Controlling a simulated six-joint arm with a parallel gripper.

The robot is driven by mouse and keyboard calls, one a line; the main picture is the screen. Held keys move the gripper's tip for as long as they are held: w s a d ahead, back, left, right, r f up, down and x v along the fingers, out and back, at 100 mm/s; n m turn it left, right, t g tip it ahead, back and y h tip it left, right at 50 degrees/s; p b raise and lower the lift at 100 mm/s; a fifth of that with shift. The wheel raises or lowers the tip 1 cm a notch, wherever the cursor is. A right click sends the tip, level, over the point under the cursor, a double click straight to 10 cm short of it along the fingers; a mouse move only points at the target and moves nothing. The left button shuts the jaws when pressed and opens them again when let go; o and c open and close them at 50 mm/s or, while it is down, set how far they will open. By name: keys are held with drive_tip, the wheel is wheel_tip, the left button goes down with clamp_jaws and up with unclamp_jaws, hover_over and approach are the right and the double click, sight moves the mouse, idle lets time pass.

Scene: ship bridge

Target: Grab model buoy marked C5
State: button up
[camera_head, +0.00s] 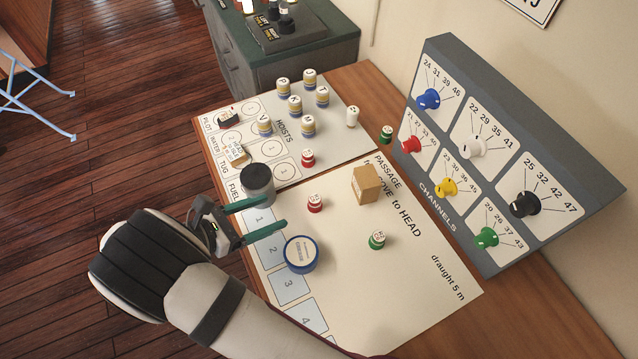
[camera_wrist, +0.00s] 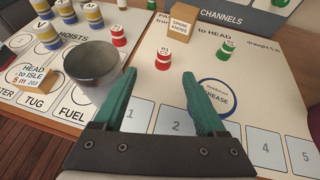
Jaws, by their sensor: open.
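Small model buoys stand on the passage board (camera_head: 415,283), red and green with white tops. A red buoy (camera_head: 315,203) stands just beyond my open, empty gripper (camera_head: 277,211). It also shows in the wrist view (camera_wrist: 163,58), beyond the gap between the fingertips (camera_wrist: 159,74). A green buoy (camera_head: 377,240) stands farther right, and shows in the wrist view too (camera_wrist: 226,50). Another red buoy (camera_head: 308,158) is at the hoists sheet's edge, and another green one (camera_head: 386,133) at the back. The top marks are too small to read, so I cannot tell which is C5.
A dark grey cup (camera_head: 257,186) stands close beside my upper finger. A blue-rimmed round tin (camera_head: 301,254) lies near the lower finger. A cardboard box (camera_head: 366,184) is behind the red buoy. Several blue-and-yellow banded pieces (camera_head: 295,106) stand on the hoists sheet. The channels panel (camera_head: 520,165) rises at right.

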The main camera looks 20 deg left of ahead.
sight(310, 202)
drive_tip(key=x, duration=1.2)
drive_tip(key=shift+s+d+f, duration=0.2)
drive_tip(key=shift+s+f, duration=0.1)
drive_tip(key=shift+s, duration=0.05)
clamp_jaws()
